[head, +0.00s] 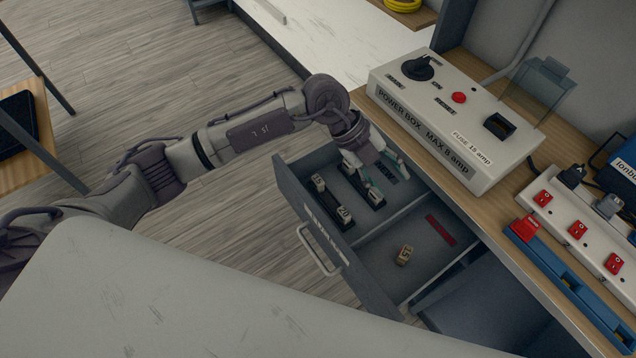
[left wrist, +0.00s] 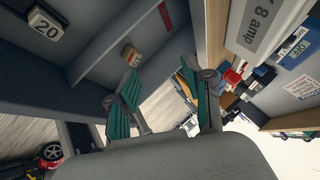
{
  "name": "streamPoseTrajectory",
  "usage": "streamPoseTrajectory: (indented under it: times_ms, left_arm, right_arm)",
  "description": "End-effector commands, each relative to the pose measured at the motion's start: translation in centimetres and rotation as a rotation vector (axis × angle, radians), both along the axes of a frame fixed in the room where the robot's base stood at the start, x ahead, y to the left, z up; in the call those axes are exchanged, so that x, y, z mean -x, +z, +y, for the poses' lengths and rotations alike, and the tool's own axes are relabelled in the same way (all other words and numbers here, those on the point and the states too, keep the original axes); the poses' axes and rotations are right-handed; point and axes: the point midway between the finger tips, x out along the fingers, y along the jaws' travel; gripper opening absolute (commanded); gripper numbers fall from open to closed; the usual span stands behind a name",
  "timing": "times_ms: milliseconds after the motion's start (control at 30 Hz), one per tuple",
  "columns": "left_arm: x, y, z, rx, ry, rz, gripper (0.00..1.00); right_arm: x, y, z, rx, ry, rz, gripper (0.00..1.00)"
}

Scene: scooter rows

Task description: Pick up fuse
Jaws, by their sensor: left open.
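A small tan fuse marked 15 (head: 404,255) lies in the right compartment of the open grey drawer (head: 318,217); it also shows in the left wrist view (left wrist: 131,55). A fuse marked 20 (head: 345,213) stands in a dark holder in the left compartment, and shows in the left wrist view (left wrist: 46,24). Another pale fuse (head: 319,182) is in the same holder. My left gripper (head: 382,172) is open over the far part of the left compartment, partly hiding a second holder. In the left wrist view its teal fingers (left wrist: 162,90) are apart with nothing between them.
A white power box (head: 430,110) stands on the wooden bench, with a dark socket (head: 499,126) under a raised clear cover (head: 543,88). A red strip (head: 440,230) lies in the right compartment. A power strip (head: 575,228) is at right. A divider (head: 385,225) splits the drawer.

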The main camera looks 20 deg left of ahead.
Motion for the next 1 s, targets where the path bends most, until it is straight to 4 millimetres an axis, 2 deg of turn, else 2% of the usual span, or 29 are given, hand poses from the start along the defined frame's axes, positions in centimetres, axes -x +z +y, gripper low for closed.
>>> streamPoseTrajectory:
  times_ms: [33, 133, 200, 300, 467, 700, 1000]
  left_arm:
    - [-1.7, -1.1, 3.5, -0.179, 0.035, 0.003, 0.51]
    - [-3.8, -2.1, 9.6, -0.461, 0.128, 0.021, 0.51]
    - [-4.7, -1.9, 12.6, -0.593, 0.187, 0.027, 0.51]
    - [-5.3, -1.8, 15.0, -0.693, 0.239, 0.032, 0.51]
    - [-5.3, -3.8, 15.6, -0.719, 0.251, 0.038, 0.51]
    - [-5.3, -8.4, 15.6, -0.717, 0.250, 0.037, 0.51]
    - [-5.1, -10.9, 15.5, -0.714, 0.247, 0.036, 0.51]
  right_arm:
    - [0.0, 0.0, 0.0, 0.000, 0.000, 0.000, 0.45]
    - [0.0, 0.0, 0.1, -0.001, 0.000, 0.000, 0.45]
    - [0.0, 0.0, 0.1, -0.001, -0.001, -0.001, 0.45]
    - [0.0, 0.0, 0.2, -0.003, -0.001, 0.000, 0.45]
    - [0.0, 0.1, 0.4, -0.005, -0.002, 0.000, 0.45]
    - [0.0, 0.2, 0.4, -0.005, -0.002, -0.001, 0.45]
    - [0.0, 0.4, 0.4, -0.005, -0.002, 0.000, 0.45]
